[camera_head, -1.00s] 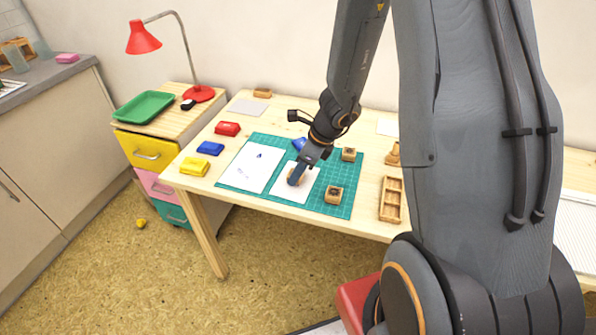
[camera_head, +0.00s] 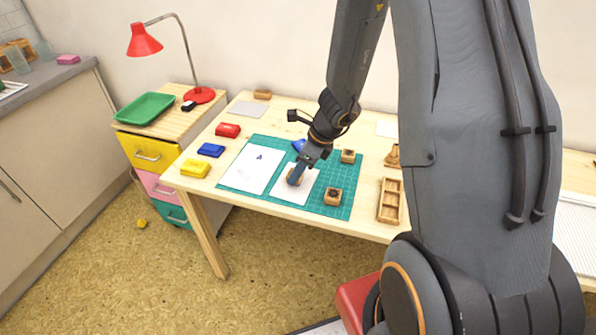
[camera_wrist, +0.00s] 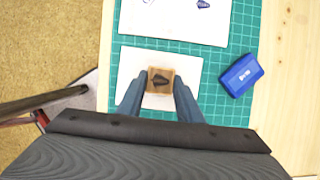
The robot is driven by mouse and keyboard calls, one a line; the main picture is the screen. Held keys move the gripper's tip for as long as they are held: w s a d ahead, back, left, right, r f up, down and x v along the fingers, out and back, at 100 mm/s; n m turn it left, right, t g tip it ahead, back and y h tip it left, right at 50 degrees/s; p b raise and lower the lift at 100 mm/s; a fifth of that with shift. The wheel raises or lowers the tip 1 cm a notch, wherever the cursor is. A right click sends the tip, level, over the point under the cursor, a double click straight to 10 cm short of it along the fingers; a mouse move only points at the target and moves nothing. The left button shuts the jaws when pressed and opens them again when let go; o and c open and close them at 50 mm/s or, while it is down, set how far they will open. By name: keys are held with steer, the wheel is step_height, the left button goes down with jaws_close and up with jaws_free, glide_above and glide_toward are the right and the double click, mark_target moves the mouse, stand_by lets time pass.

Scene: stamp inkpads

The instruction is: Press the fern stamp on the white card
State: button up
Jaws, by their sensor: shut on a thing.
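My gripper (camera_head: 295,178) is over the small white card (camera_head: 284,192) on the green cutting mat. In the wrist view my gripper (camera_wrist: 158,98) is shut on a wooden stamp (camera_wrist: 161,80), with one blue-grey finger on each side. The stamp's top carries a dark leaf-like picture, which may be a fern. The stamp is upright over the white card (camera_wrist: 130,65); whether it touches the card cannot be told. The stamp's underside and the card beneath it are hidden.
A larger white sheet (camera_head: 247,172) with small dark marks lies left on the green mat (camera_head: 272,146). Two wooden stamps, (camera_head: 332,196) and (camera_head: 348,156), stand right of the card. A blue inkpad (camera_wrist: 240,75) lies beside the card. Red, blue and yellow pads line the table's left.

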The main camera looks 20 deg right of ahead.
steer(key=shift+r, duration=0.2)
step_height(320, 180, up, 6)
steer(key=p, duration=0.6)
steer(key=shift+f, duration=0.25)
steer(key=shift+a+f, duration=0.1)
stand_by(0.7)
